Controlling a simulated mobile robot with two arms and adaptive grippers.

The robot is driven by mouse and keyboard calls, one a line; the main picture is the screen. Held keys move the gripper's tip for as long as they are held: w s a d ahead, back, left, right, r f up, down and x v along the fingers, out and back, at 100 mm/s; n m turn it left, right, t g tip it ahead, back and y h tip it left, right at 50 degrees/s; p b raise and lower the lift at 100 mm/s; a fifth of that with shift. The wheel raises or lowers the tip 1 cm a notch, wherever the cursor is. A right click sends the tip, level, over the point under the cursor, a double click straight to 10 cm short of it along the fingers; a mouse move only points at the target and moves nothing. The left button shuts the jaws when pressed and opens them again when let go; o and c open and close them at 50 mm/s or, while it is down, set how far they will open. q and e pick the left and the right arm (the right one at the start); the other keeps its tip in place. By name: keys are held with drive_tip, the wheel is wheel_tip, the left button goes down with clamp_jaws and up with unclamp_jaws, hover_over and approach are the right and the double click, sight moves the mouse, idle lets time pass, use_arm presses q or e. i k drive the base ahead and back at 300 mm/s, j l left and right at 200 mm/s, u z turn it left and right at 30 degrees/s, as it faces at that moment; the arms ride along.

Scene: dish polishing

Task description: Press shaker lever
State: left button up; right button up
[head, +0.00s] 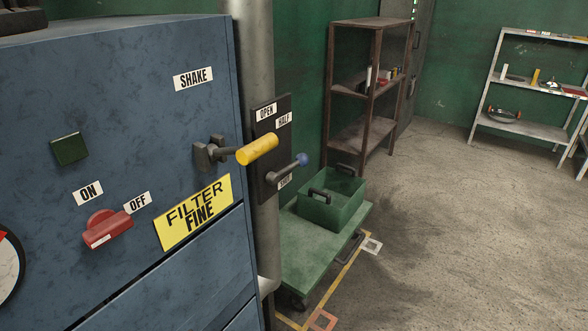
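The shaker lever (257,149) has a thick yellow handle and a dark bracket. It sticks out to the right from the front of the blue machine cabinet (125,130), below the white SHAKE label (193,79). The handle points roughly sideways with a slight upward tilt. Nothing touches it. Neither of my grippers shows in the head view.
A blue-knobbed lever (302,160) sits close right of the yellow handle on a dark OPEN/HALF plate (268,110). A red ON/OFF switch (106,229) is lower left. A green cart (318,250) carries a green bin (333,205). Floor at right is clear.

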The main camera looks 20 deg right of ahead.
sight(245, 154)
drive_tip(key=k+u, duration=0.35)
drive_tip(key=k+j+u, duration=0.1)
drive_tip(key=u, duration=0.3)
drive_tip(key=j, duration=0.1)
